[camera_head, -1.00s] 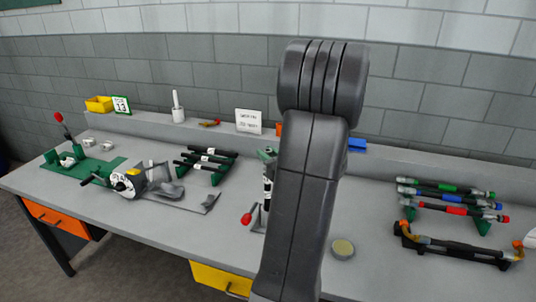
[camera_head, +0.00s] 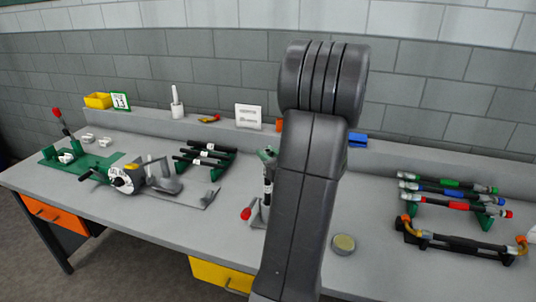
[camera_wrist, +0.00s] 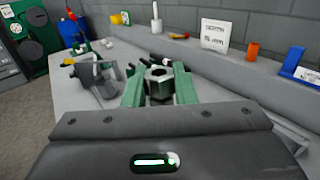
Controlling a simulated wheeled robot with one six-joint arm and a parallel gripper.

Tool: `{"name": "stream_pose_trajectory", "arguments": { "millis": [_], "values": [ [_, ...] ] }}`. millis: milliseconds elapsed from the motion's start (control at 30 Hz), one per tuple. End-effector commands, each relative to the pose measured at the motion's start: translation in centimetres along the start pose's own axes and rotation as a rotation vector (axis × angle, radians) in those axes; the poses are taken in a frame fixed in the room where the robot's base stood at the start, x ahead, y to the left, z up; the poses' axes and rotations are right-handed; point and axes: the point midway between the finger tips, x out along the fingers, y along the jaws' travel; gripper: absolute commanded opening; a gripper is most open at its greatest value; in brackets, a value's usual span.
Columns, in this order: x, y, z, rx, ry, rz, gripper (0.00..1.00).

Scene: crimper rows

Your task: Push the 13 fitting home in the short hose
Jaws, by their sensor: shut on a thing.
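My gripper (camera_wrist: 159,88) shows in the wrist view, its green fingers shut on a dark hexagonal fitting (camera_wrist: 158,74) with an open bore. I cannot tell whether the fitting touches a hose. A green sign reading 13 (camera_head: 120,101) stands beside a yellow bin (camera_head: 98,100) on the back ledge.
A crimper with a dial (camera_head: 122,180) and a rack of black hoses (camera_head: 205,157) stand left. A green lever fixture (camera_head: 68,156) is further left. Coloured hoses (camera_head: 450,194) lie on a rack at right, behind a black holder (camera_head: 455,242). A round tin (camera_head: 343,244) sits near the front edge.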

Motion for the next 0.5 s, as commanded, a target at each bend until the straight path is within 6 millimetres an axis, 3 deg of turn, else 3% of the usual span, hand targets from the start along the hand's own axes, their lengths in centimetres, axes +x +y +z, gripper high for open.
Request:
{"name": "stream_pose_trajectory", "arguments": {
  "millis": [500],
  "values": [
    [0.0,0.0,-1.4,0.000,0.000,0.000,0.01]
  ]
}}
